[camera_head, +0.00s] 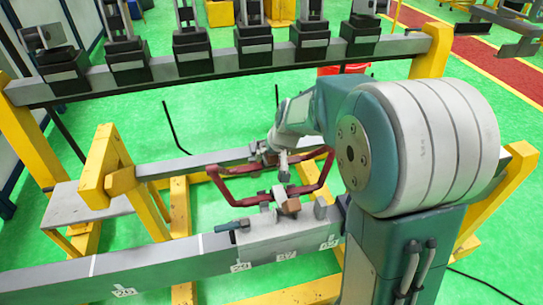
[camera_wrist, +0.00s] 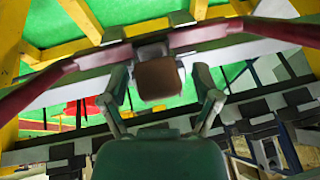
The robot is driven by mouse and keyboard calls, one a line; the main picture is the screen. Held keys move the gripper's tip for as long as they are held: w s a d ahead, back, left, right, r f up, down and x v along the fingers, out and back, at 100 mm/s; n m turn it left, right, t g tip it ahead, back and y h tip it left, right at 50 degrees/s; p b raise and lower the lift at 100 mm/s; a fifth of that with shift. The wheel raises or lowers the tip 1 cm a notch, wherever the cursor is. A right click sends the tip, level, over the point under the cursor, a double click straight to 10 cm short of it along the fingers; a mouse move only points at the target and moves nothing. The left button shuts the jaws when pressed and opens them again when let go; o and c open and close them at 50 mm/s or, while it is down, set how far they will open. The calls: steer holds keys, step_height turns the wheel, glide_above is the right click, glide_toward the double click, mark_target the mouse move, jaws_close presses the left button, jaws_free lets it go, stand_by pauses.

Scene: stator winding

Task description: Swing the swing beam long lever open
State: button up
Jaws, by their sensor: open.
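A long grey beam (camera_head: 150,268) with white number labels crosses the front of the head view. A short blue-handled rod (camera_head: 232,226) sticks out left from a clamp with a brown block (camera_head: 290,206) on it; I cannot tell whether this rod is the long lever. A dark red coil (camera_head: 240,199) lies across this clamp and a rear one. My gripper (camera_head: 284,172) hangs above the coil's middle, partly hidden by my arm. In the wrist view my gripper (camera_wrist: 161,85) is open, fingers apart on either side of a brown block (camera_wrist: 158,78); contact is unclear.
A rear rail (camera_head: 180,65) carries several black clamps. Yellow posts (camera_head: 108,165) and frame legs stand at the left and right.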

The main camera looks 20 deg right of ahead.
steer(key=shift+a, duration=0.2)
steer(key=c, duration=0.9)
steer(key=shift+d, duration=0.15)
jaws_close()
steer(key=shift+d, duration=0.15)
